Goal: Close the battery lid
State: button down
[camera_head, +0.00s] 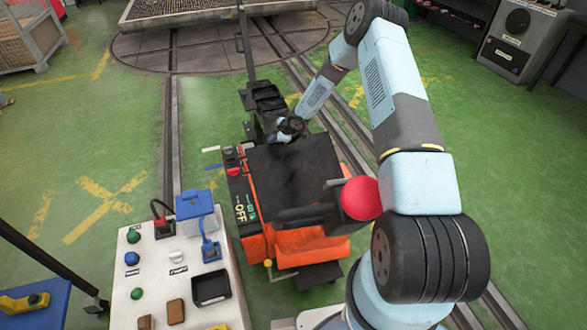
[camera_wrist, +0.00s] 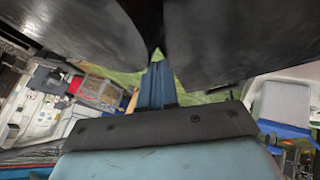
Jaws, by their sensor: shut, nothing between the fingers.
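A dark flat panel (camera_head: 292,178), which looks like the battery lid, spans the top of the orange machine (camera_head: 305,245) in the head view. I cannot tell whether it lies fully shut or is tilted. My gripper (camera_head: 288,129) is at the far edge of the panel, small and partly hidden by my wrist. It is shut and holds nothing. Whether it touches the panel is unclear. In the wrist view, large dark surfaces fill the top, and I cannot tell what they are.
A red ball (camera_head: 360,198) is at the machine's right, beside my arm. A control panel (camera_head: 170,265) with buttons and a blue box (camera_head: 195,206) stands at left front. Rails (camera_head: 172,130) run to a round turntable (camera_head: 185,52). Green floor is free at left.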

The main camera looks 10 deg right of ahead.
jog(key=v, duration=1.2)
jog(key=c, duration=1.8)
grip_release()
jog(key=shift+s+d+r, duration=0.25)
jog(key=shift+r, duration=0.3)
jog(key=shift+o, duration=0.9)
jog(key=shift+s+a+f, duration=0.1)
jog(key=shift+s+a, duration=0.05)
jog(key=shift+a, duration=0.2)
jog(key=shift+o, duration=0.8)
jog(key=s+a+f+m, duration=0.3)
jog(key=a+f, duration=0.1)
jog(key=a, duration=0.3)
jog(key=s+a+f+m, duration=0.2)
jog(key=a+f+m, duration=0.1)
jog(key=a, duration=0.5)
jog(key=shift+s+a+f+m+y, duration=0.3)
jog(key=shift+s+a+f+y, duration=0.05)
jog(key=shift+f+y, duration=0.05)
jog(key=m+t+h, duration=0.7)
jog(key=m+t, duration=0.1)
jog(key=m, duration=0.2)
send_near(240, 167)
jog(key=x, duration=0.9)
jog(key=shift+w+d+f, duration=0.1)
jog(key=shift+w+f, duration=0.1)
jog(key=shift+w, duration=0.1)
